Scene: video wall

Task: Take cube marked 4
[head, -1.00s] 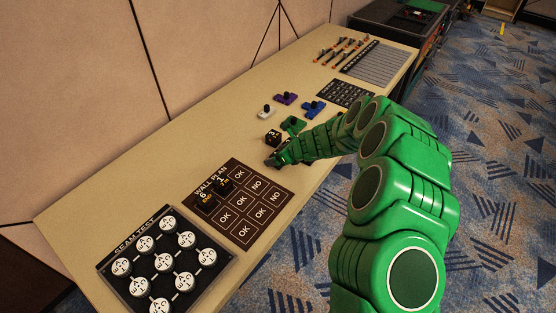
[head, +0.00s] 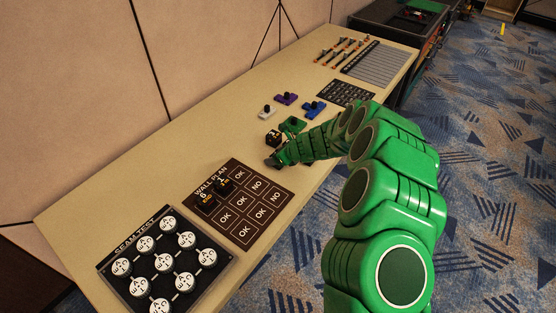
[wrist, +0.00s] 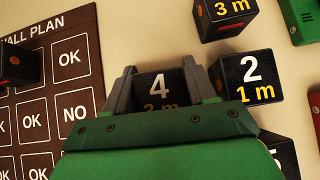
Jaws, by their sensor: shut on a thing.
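The cube marked 4 (wrist: 160,88) is black with a white 4 and a yellow "m" line. In the wrist view it sits between the two grey fingers of my gripper (wrist: 162,90), which are shut on it. Its lower part is hidden behind my green gripper body. In the head view my gripper (head: 275,161) is low at the table, to the right of the wall plan board, and the cube there cannot be made out clearly.
A cube marked 2 (wrist: 248,78) stands close to the right finger. Another cube (wrist: 228,14) lies above it, and one marked 5 (wrist: 288,152) is partly hidden below. The brown wall plan board (head: 262,215) holds two cubes. Coloured knobbed pieces lie farther back.

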